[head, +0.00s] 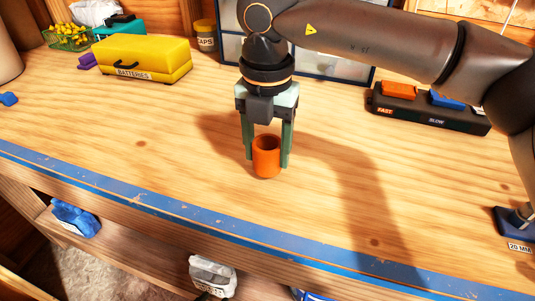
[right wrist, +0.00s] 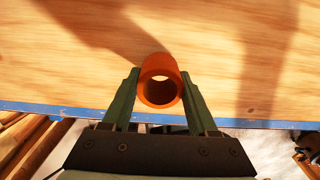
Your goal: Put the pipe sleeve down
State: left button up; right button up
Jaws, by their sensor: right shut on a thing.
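The pipe sleeve (head: 266,160) is a short orange hollow cylinder. It stands upright between the fingers of my right gripper (head: 267,155), at the middle of the wooden workbench (head: 180,130). In the right wrist view the sleeve (right wrist: 161,68) shows its open top end, with the green fingers of the gripper (right wrist: 160,92) shut on its two sides. The sleeve's bottom is at or very near the bench top; I cannot tell if it touches. My left gripper is not in view.
A yellow batteries case (head: 143,60) stands at the back left. A dark tray with orange and blue pieces (head: 430,113) lies at the right. A drawer cabinet (head: 335,65) stands behind. The blue front edge (head: 180,212) runs below. Bench around the sleeve is clear.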

jog(key=shift+f, duration=0.8)
jog(key=shift+f, duration=0.15)
jog(key=o, duration=0.9)
jog(key=shift+f, duration=0.1)
jog(key=shift+c, duration=0.2)
jog(key=o, duration=0.5)
jog(key=shift+c, duration=0.2)
